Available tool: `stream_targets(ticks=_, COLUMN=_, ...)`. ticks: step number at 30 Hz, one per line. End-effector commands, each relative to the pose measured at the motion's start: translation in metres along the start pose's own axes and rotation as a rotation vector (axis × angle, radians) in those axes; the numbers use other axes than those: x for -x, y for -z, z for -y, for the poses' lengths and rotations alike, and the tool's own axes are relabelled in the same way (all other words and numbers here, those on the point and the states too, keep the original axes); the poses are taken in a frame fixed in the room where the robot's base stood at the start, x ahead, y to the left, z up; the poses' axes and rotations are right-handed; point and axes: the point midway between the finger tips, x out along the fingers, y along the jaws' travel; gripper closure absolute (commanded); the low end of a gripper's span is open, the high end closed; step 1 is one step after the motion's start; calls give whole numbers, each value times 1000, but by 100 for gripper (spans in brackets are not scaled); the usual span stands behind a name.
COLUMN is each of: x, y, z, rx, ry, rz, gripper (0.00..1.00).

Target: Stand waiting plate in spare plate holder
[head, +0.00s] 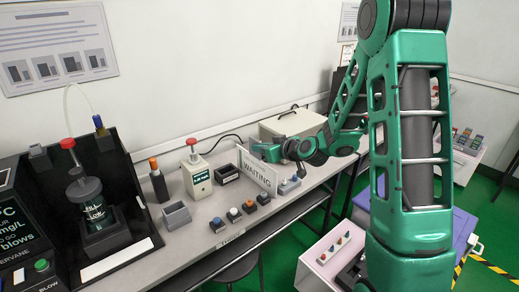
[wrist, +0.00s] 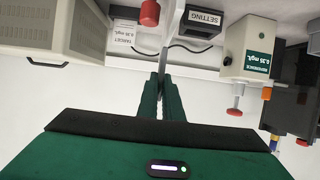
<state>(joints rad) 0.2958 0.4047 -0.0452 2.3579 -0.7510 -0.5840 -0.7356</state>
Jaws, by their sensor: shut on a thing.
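The white WAITING plate (head: 257,176) is in my gripper (head: 262,151), upright and slightly tilted in the head view, above the bench. In the wrist view the fingers of my gripper (wrist: 164,78) are closed on the thin plate (wrist: 174,30), seen almost edge-on. Its lower edge is near small items, and I cannot tell whether it touches anything. A dark holder marked SETTING (wrist: 204,20) is beside it in the wrist view. A grey open-topped block (head: 176,214) stands to the left on the bench; I cannot tell which is the spare plate holder.
A white reference tester (head: 197,178) with a red knob and an orange-topped dark bottle (head: 158,182) stand left of the plate. Several small button blocks (head: 234,215) line the bench front. A beige case (head: 290,128) stands behind. A black tester stand (head: 98,205) fills the left.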

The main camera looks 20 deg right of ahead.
Motion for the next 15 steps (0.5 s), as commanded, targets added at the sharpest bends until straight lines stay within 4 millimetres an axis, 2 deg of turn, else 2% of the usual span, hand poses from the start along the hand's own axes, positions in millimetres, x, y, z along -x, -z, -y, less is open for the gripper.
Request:
stream_targets(ticks=1, x=0, y=-1, z=0, rx=-1, ry=0, rz=1, gripper=87)
stream_targets(ticks=3, x=0, y=0, z=0, rx=0, ry=0, rz=0, gripper=75)
stream_targets(ticks=12, x=0, y=1, z=0, rx=0, ry=0, rz=0, gripper=75)
stream_targets(ticks=15, x=6, y=1, z=0, rx=-1, ry=-1, rz=0, gripper=75)
